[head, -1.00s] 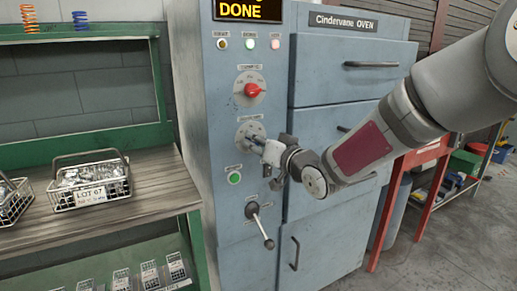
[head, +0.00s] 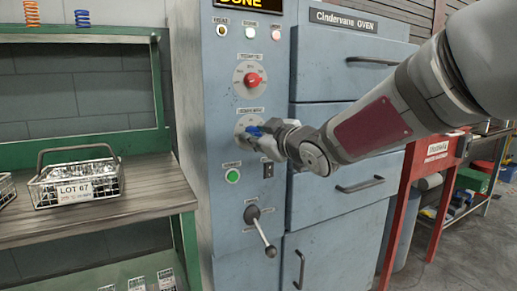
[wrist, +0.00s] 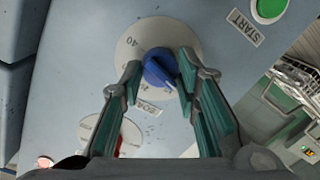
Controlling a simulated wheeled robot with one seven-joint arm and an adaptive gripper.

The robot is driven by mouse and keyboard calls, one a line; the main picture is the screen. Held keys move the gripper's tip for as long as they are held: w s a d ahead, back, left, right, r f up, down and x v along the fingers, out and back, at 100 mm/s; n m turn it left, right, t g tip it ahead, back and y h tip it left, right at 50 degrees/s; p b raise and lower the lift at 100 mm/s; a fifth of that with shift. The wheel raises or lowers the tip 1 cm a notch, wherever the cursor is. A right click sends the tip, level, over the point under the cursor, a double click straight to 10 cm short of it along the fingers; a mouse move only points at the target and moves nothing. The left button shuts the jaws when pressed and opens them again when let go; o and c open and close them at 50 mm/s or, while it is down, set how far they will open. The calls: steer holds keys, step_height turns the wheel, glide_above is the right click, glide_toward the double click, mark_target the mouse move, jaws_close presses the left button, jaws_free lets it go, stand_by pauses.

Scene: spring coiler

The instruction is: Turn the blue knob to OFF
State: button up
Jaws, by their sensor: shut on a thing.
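The blue knob (head: 254,131) sits on a round pale dial on the front of the blue-grey oven cabinet, below the red knob. In the wrist view the blue knob (wrist: 159,69) lies between the two green-padded fingers of my gripper (wrist: 160,64), which is shut on it. The dial (wrist: 135,42) shows a 40 mark; most other marks are hidden by the fingers or too small to read, and I cannot make out OFF. In the head view my gripper (head: 265,141) meets the knob from the right and covers part of the dial.
The red knob (head: 253,79) is above, the green START button (head: 232,176) below, and a lever (head: 262,230) lower down. Oven drawers with handles (head: 360,185) stand to the right. A bench with a wire basket marked LOT 67 (head: 80,184) is at left.

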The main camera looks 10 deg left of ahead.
steer(key=shift+n+h+b, duration=0.3)
steer(key=shift+n+b, duration=1.8)
steer(key=shift+b, duration=0.3)
steer(key=shift+a, duration=0.1)
steer(key=o, duration=1.2)
steer(key=shift+s, duration=0.1)
steer(key=v, duration=1.2)
steer(key=shift+f, duration=0.15)
